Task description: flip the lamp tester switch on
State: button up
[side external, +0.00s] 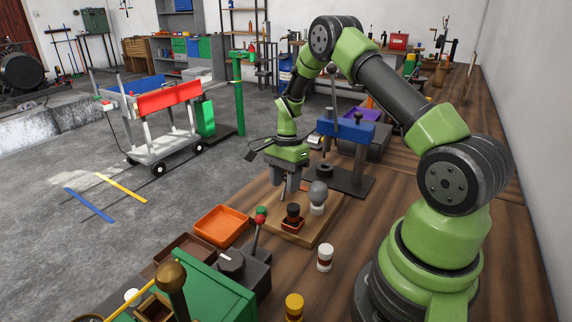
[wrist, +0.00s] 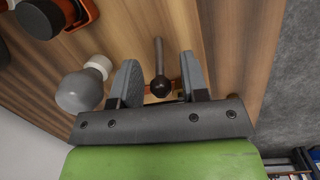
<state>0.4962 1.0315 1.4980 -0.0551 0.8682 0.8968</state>
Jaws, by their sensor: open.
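The lamp tester is a light wooden board (side external: 311,232) on the bench, also filling much of the wrist view (wrist: 232,30). On it stands a grey, unlit-looking bulb (side external: 318,191) in a white holder; the bulb is left of my gripper in the wrist view (wrist: 80,92). A black lever with a ball end (wrist: 159,84), which appears to be the switch, shows between my fingers. My gripper (side external: 287,190) is open and points down over the board's far end; its fingers stand either side of the lever with gaps (wrist: 161,78). The lever is hidden in the side view.
A dark box with a red-knobbed lever (side external: 257,232) and an orange tray (side external: 221,226) are at the left. A blue-headed press (side external: 345,129) stands behind.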

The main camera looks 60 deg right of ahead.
jog(key=r, duration=0.2)
jog(key=d+r, duration=0.1)
jog(key=r, duration=0.5)
jog(key=shift+w+d+r, duration=0.1)
jog(key=shift+w+d, duration=0.1)
jog(key=s+a+r+n+t+h, duration=0.1)
jog(key=s+a+r+n+t, duration=0.25)
jog(key=a+r+n, duration=0.6)
jog(key=s+a+r+n+t, duration=0.2)
jog(key=s+a+r+n, duration=0.1)
jog(key=s, duration=0.4)
jog(key=s+a+r+n+t+y, duration=0.1)
jog(key=s+a+r+n+t, duration=0.1)
jog(key=s+a+r, duration=0.3)
jog(key=shift+s+a+r+n, duration=0.4)
jog(key=shift+s+a+n, duration=0.45)
jog(key=shift+s, duration=0.25)
jog(key=shift+d, duration=0.1)
